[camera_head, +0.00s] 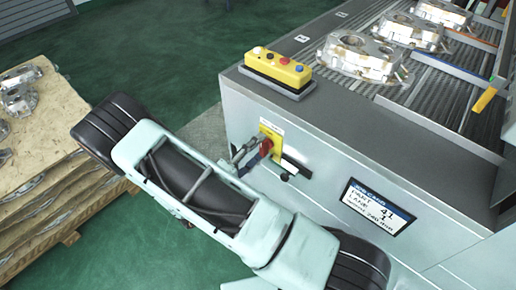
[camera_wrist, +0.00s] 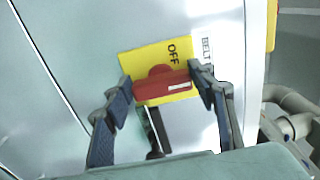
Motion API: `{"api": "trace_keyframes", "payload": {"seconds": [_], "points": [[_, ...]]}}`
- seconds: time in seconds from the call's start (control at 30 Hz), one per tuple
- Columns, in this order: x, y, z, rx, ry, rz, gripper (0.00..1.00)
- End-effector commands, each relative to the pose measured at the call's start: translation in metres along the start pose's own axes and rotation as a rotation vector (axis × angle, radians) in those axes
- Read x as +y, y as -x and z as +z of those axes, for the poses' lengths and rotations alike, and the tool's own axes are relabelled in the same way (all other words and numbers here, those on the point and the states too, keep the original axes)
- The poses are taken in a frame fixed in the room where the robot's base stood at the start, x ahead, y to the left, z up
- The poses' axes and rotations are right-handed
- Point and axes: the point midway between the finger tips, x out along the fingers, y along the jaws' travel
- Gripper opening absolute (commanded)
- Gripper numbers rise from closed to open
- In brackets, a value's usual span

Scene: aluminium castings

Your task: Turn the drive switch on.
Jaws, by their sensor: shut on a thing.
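The drive switch is a red rotary handle (camera_wrist: 162,85) on a yellow plate (camera_wrist: 140,62) that reads OFF, on the side of a grey machine. A white label beside the plate reads BELT. The red handle (camera_head: 266,146) and yellow plate (camera_head: 271,132) also show in the head view. My gripper (camera_wrist: 160,86) is shut on the red handle, with one blue-padded finger at each end of it. In the head view my gripper (camera_head: 258,148) reaches the switch from the left. The handle lies crosswise below the word OFF, slightly tilted in the wrist view.
A yellow button box (camera_head: 278,70) sits on the machine's top edge above the switch. Castings (camera_head: 362,58) lie on the conveyor (camera_head: 385,85). A job card screen (camera_head: 378,204) is right of the switch. A pallet stack (camera_head: 40,170) with castings stands at left.

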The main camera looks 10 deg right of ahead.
Motion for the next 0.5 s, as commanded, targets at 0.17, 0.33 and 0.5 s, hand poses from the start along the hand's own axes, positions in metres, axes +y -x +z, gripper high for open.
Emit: {"api": "trace_keyframes", "payload": {"seconds": [0.17,0.33,0.5], "points": [[0.0007,0.0003,-0.0007,0.000,0.004,0.001,0.67],[0.0003,0.0001,-0.0004,0.000,0.002,0.000,0.70],[0.0002,0.0020,0.0000,-0.001,0.001,0.000,0.70]]}}
